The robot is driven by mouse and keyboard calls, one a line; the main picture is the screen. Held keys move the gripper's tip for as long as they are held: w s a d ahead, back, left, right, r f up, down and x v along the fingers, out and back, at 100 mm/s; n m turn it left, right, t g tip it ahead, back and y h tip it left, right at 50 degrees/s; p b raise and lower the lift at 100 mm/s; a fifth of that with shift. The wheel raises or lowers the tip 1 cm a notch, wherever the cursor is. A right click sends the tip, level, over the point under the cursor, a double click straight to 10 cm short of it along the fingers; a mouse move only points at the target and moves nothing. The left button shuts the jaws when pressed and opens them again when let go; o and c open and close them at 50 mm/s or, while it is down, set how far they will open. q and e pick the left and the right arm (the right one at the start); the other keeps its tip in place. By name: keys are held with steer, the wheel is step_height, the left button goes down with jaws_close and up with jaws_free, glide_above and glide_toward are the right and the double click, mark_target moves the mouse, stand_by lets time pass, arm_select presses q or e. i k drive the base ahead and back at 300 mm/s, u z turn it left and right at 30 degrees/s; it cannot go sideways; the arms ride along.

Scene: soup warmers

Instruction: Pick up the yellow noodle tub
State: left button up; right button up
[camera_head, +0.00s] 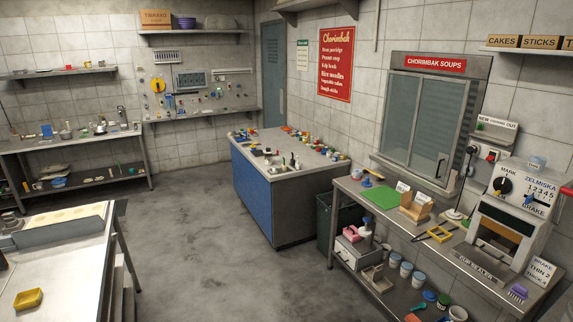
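A small yellow open tub (28,299) sits on the steel counter (65,290) at the lower left of the head view. It looks like the yellow noodle tub, but no label can be read and its contents cannot be made out. It stands apart from other things, with bare metal around it. Neither of my grippers shows in this view.
A long tray unit (62,226) with pale round shapes lies along that counter's back. A blue-sided island (252,195) holds many small items. The right bench (400,232) carries a green board (381,197) and a machine (508,205). The grey floor (190,260) between is clear.

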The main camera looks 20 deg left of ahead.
mark_target(30, 299)
steer(key=u, duration=0.4)
steer(key=i, duration=2)
steer(key=u, duration=2)
steer(key=i, duration=1.25)
steer(key=u, duration=0.8)
